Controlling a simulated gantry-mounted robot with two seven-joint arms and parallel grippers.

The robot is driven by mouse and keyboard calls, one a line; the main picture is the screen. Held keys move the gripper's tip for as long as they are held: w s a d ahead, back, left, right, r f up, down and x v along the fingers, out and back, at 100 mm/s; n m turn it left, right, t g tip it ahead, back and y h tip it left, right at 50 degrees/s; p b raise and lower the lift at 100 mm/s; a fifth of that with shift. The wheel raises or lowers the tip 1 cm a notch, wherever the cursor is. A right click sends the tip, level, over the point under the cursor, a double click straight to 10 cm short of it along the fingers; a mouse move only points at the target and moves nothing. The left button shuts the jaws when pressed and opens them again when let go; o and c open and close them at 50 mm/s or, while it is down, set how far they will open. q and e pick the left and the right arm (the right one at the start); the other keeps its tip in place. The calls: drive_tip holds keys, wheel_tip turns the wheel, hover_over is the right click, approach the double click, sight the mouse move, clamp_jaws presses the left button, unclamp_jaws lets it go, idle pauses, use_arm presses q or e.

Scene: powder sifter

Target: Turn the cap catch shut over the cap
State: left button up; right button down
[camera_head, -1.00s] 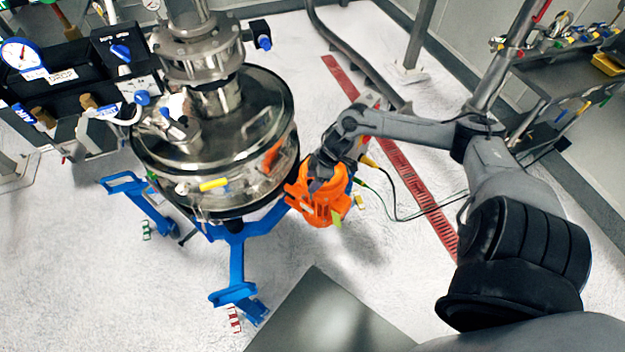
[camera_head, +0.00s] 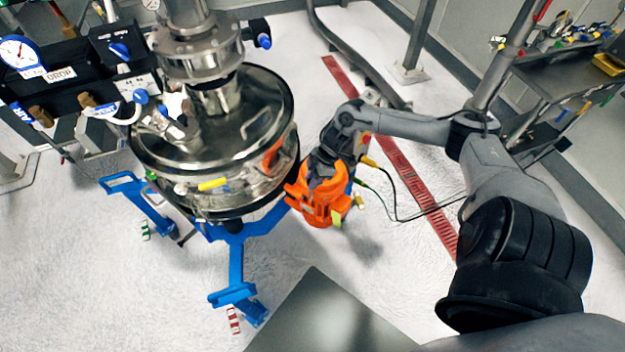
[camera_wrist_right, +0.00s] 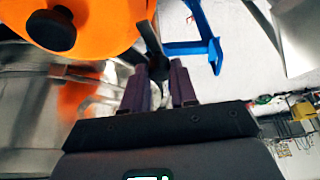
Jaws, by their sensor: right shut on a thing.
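The orange housing (camera_head: 318,200) sits beside the steel sifter drum, above the blue stand. My right gripper (camera_wrist_right: 160,82) is right against it, reaching over its top in the head view (camera_head: 322,172). In the right wrist view its two fingers are closed around a small dark lever-like piece (camera_wrist_right: 158,67), which seems to be the cap catch. The orange housing fills the upper left there (camera_wrist_right: 95,20), with a black round knob (camera_wrist_right: 50,30) on it. I cannot clearly make out the cap or how far the catch is turned. My left gripper is not in view.
The steel drum (camera_head: 215,150) stands close on the left of my right gripper. Blue stand legs (camera_head: 237,262) reach down below. Cables (camera_head: 395,205) run to the right of the housing. The floor in front is partly covered by a grey plate (camera_head: 330,320).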

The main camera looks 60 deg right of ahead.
drive_tip(key=shift+w+f+n+y+b, duration=0.15)
drive_tip(key=shift+n+y+b, duration=0.15)
drive_tip(key=shift+n+b, duration=0.5)
drive_tip(key=shift+n+g, duration=0.3)
drive_tip(key=shift+n, duration=0.3)
drive_tip(key=c, duration=0.9)
unclamp_jaws()
drive_tip(key=shift+r, duration=0.2)
